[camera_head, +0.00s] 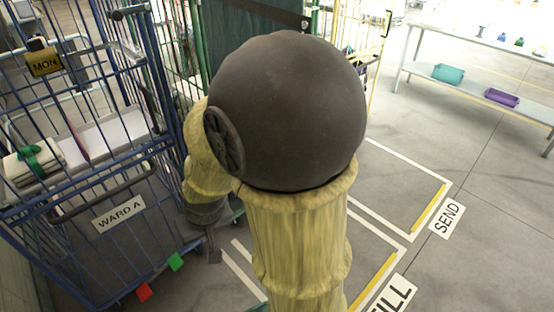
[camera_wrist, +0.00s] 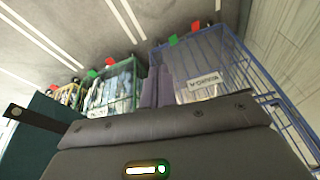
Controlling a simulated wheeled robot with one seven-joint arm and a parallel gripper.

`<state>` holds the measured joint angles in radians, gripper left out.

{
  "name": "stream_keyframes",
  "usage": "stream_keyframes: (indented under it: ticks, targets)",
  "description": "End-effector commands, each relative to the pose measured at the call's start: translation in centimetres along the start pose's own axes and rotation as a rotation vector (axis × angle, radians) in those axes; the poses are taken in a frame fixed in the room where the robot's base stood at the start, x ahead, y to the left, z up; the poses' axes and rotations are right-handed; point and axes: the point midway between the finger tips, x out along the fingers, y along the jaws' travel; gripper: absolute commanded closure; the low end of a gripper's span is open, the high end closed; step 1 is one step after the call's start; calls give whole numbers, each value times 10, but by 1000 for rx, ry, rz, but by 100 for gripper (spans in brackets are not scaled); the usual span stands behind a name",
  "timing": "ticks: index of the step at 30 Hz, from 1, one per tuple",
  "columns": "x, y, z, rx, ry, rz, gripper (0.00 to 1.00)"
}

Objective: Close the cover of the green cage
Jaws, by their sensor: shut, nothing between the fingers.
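The green cage (camera_head: 190,40) is behind my arm in the head view, mostly hidden. In the wrist view the green cage (camera_wrist: 121,86) shows at an odd angle, with pale contents inside. A dark teal panel (camera_head: 232,32) with a black strap stands between green posts; it looks like the cover, but I cannot be sure. The panel also shows at the left of the wrist view (camera_wrist: 38,133). My gripper (camera_head: 214,254) points down beside the blue cage, its fingers together and empty. In the wrist view its fingers (camera_wrist: 157,87) stand side by side, apart from the panel.
A blue cage (camera_head: 118,173) with a WARD A sign and a MON tag fills the left, close to my gripper. A yellow cage (camera_head: 386,25) is behind on the right. A table (camera_head: 440,40) with bins stands farther right. Marked floor (camera_head: 400,165) at the right is clear.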

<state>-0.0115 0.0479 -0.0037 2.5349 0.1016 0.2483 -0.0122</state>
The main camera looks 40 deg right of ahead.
Motion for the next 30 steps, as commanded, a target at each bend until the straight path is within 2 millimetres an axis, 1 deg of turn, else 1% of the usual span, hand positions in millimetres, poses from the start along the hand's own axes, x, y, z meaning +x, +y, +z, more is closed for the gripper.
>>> stream_keyframes:
  ticks: [4, 7, 9, 12, 14, 15, 17, 19, 22, 24, 26, 27, 30]
  targets:
    - [12, -11, -54, 160, 148, -23, 100]
    - [21, -8, -96, 299, 277, -5, 100]
    - [27, -1, -121, 399, 366, 30, 100]
    - [35, 15, -149, 532, 488, 109, 100]
    - [38, 28, -161, 607, 557, 175, 100]
    - [40, 38, -167, 656, 603, 225, 100]
    - [41, 52, -172, 722, 667, 309, 100]
    - [40, 70, -173, 793, 737, 422, 100]
    - [36, 92, -165, 872, 827, 609, 100]
    - [30, 106, -153, 915, 881, 756, 100]
    - [22, 113, -141, 940, 923, 889, 100]
    - [17, 117, -132, 951, 945, 979, 100]
    - [4, 120, -110, 960, 986, 1180, 100]
